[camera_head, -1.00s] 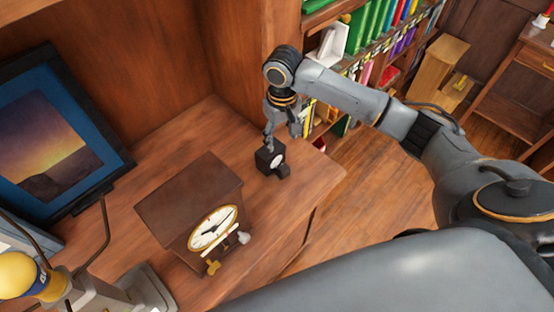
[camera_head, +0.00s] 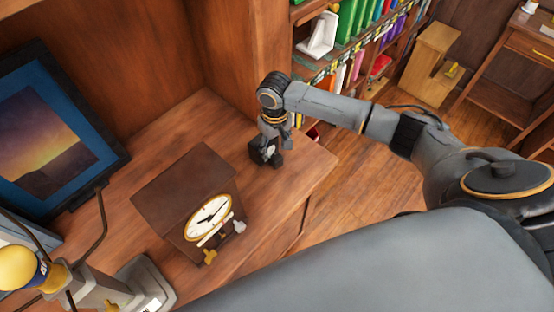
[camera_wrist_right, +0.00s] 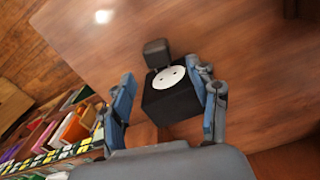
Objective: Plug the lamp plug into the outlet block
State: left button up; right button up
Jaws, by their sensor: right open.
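A black cube-shaped block with a white round socket face, the outlet block (camera_head: 262,152), stands on the wooden desk top. It also shows in the right wrist view (camera_wrist_right: 170,103). A small dark grey block (camera_wrist_right: 157,53), possibly the lamp plug, sits right beside its socket face; I cannot tell whether they touch. My right gripper (camera_head: 271,134) is over the outlet block, fingers pointing down. In the wrist view its open fingers (camera_wrist_right: 164,76) straddle the block: a gap shows on the left, and the right finger overlaps the block's right edge. My left gripper is out of view.
A brown clock (camera_head: 190,190) stands on the desk left of the outlet block. A framed picture (camera_head: 45,135) leans behind it. A yellow-topped object (camera_head: 18,270) fills the lower left corner. The desk's front edge lies close to the right; bookshelves (camera_head: 365,35) stand beyond.

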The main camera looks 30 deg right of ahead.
aim_at(277, 157)
jog(key=shift+f, duration=0.1)
jog(key=f, duration=0.3)
jog(key=f+p, duration=0.1)
jog(key=shift+s+d+f, duration=0.15)
jog(key=shift+s+f, duration=0.05)
jog(key=shift+s, duration=0.15)
jog(key=shift+f, duration=0.3)
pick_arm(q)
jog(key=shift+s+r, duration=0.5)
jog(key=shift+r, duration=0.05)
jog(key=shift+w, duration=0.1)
pick_arm(e)
jog(key=c, duration=1.3)
jog(key=shift+o, duration=0.2)
jog(key=shift+r, duration=0.15)
